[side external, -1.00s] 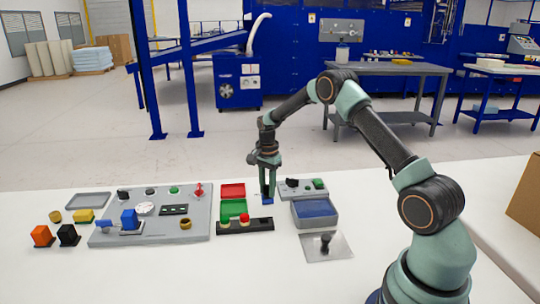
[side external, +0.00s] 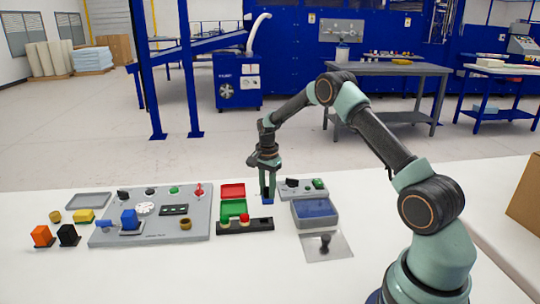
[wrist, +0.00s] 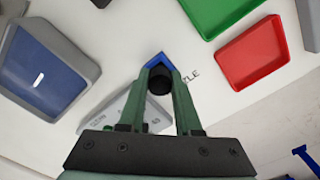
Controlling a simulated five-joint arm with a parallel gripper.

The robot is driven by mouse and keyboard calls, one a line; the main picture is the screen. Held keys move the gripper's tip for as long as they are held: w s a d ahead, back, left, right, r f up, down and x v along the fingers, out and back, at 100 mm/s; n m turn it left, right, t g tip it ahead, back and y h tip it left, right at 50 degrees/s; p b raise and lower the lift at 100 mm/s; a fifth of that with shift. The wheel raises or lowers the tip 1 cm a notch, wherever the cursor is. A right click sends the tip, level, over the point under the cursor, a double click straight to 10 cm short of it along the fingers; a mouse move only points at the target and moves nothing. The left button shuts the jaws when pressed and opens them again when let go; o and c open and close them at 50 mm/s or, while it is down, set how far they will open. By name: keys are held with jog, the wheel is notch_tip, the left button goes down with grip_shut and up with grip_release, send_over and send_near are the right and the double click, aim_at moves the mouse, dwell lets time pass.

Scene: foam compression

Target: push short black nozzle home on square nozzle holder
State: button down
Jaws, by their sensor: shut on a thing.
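The square nozzle holder is a small blue block (side external: 267,202) on the white table, right of the red and green trays. It also shows in the wrist view (wrist: 163,60), just beyond my fingertips. The short black nozzle (wrist: 159,82) is a dark round piece between my green fingers. My gripper (side external: 267,194) points down over the holder and is shut on the nozzle. The fingers hide much of the nozzle and part of the holder, so I cannot tell how far the nozzle sits on it.
A red tray (side external: 232,190) and a green tray (side external: 233,207) lie to the left. A grey control box (side external: 292,192) stands close behind on the right. A grey bin with a blue inside (side external: 316,213) is at the right front. A large grey panel (side external: 180,222) lies further left.

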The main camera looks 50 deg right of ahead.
aim_at(267, 187)
jog(key=shift+s+f, duration=0.1)
jog(key=shift+f, duration=0.6)
dwell(0.5)
jog(key=c, duration=0.5)
grip_release()
jog(key=s+a+r+n+t, duration=0.1)
jog(key=a+r+n, duration=0.1)
jog(key=r, duration=0.8)
jog(key=s+a+r+n, duration=0.1)
jog(key=a+r, duration=0.2)
jog(key=r, duration=0.7)
jog(key=s+a+r+n+t, duration=0.2)
jog(key=s+a+r+n, duration=0.3)
jog(key=s+a+n, duration=0.15)
jog(key=s+a+n+t, duration=0.1)
jog(key=s+a+n, duration=0.1)
jog(key=s, duration=0.2)
jog(key=s+a+n, duration=0.3)
jog(key=s+a+n+t, duration=0.1)
jog(key=s+a+n, duration=0.2)
jog(key=s, duration=0.1)
jog(key=shift+s+a+f+n+t, duration=0.15)
jog(key=shift+s+f+n+t, duration=0.05)
jog(key=shift+s+n+t, duration=0.1)
